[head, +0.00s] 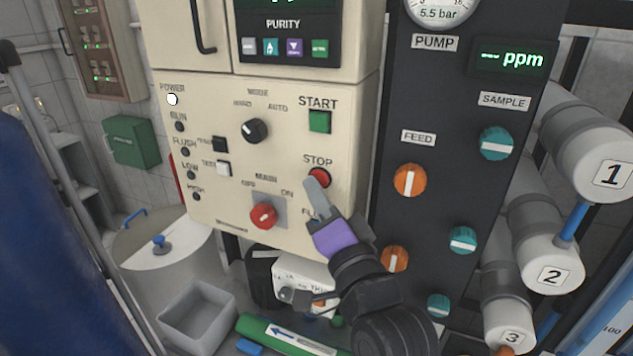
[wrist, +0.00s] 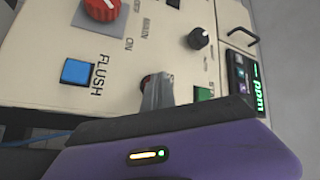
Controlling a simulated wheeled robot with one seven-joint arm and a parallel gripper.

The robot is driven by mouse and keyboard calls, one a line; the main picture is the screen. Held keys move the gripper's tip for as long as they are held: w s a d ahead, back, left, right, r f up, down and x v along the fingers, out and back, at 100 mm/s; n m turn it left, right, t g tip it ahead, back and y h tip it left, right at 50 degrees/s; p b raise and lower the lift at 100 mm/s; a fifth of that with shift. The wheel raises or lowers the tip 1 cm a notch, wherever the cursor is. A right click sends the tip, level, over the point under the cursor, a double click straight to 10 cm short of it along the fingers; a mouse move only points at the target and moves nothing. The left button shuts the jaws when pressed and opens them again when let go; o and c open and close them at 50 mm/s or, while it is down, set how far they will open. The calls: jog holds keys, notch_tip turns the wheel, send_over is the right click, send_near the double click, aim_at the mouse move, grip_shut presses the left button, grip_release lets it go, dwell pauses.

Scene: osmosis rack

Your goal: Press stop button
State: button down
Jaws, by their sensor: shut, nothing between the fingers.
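The red round stop button (head: 319,177) sits under the STOP label on the cream control panel (head: 220,190). My gripper (head: 311,183) is shut and empty, its grey fingertips at the lower left edge of the button in the head view. In the wrist view, the fingers (wrist: 157,92) cover most of the stop button (wrist: 147,81), and only a dark red edge of it shows. I cannot tell whether the fingertips touch the button or stop just short of it.
The green start button (head: 320,121) is above the stop button. The red main knob (head: 264,215) is lower left, and the blue flush button (wrist: 78,72) shows in the wrist view. A dark panel with orange knobs (head: 409,180) stands to the right.

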jog(key=shift+s, duration=0.15)
jog(key=shift+s+a+p, duration=0.25)
jog(key=shift+s+p, duration=0.3)
jog(key=shift+s, duration=0.15)
jog(key=shift+s+a+p, duration=0.3)
jog(key=shift+s, duration=0.5)
jog(key=shift+s+a+p, duration=0.3)
jog(key=shift+s, duration=0.45)
jog(key=shift+s+a+p, duration=0.3)
jog(key=shift+s, duration=0.5)
